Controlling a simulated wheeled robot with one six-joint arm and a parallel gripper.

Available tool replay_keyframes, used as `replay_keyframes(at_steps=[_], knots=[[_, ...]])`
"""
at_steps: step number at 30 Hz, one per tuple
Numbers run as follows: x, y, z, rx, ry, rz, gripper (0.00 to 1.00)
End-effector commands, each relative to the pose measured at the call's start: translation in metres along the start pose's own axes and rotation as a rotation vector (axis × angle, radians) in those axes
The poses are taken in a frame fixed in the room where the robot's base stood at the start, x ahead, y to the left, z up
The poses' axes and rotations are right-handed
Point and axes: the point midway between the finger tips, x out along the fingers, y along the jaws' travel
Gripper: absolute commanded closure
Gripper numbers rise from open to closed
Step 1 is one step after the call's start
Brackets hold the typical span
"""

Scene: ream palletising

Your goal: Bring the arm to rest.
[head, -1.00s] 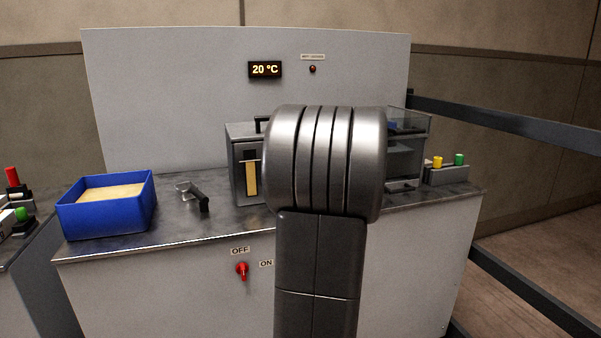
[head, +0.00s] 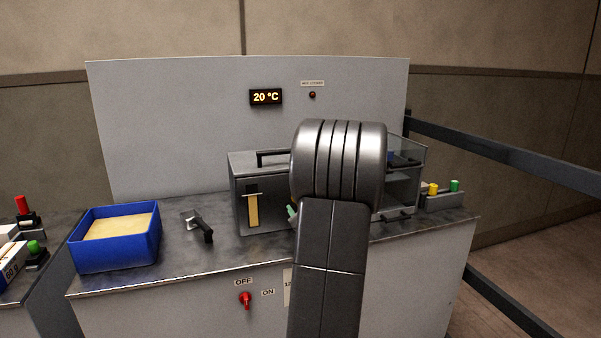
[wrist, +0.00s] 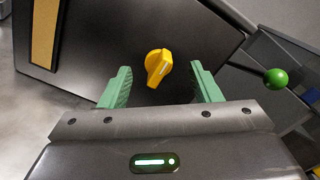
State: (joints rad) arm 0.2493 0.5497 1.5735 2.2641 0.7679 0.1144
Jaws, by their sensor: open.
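My gripper (wrist: 159,88) shows in the wrist view with its two green fingers wide apart and nothing between them. A yellow knob (wrist: 158,67) on the dark front of a grey machine lies beyond the fingers, seen through the gap; I cannot tell how far off it is. In the head view my arm stands in front of the grey machine (head: 262,180) and hides its right part. Only a small green bit of the gripper (head: 292,213) shows there, at the arm's left edge.
A blue bin (head: 117,255) with tan contents and a dark-handled tool (head: 203,229) stand on the counter's left. A glass-sided cabinet (head: 405,180) stands right of the arm. A red switch (head: 245,299) is on the counter front. A green ball handle (wrist: 276,78) is at the wrist view's right.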

Motion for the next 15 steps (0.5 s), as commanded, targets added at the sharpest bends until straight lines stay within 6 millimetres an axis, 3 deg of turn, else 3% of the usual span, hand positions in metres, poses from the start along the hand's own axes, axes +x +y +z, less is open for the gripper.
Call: replay_keyframes(at_steps=[15], knots=[[-0.0001, -0.0024, 0.0029, 0.244, 0.003, 0.001, 0.43]])
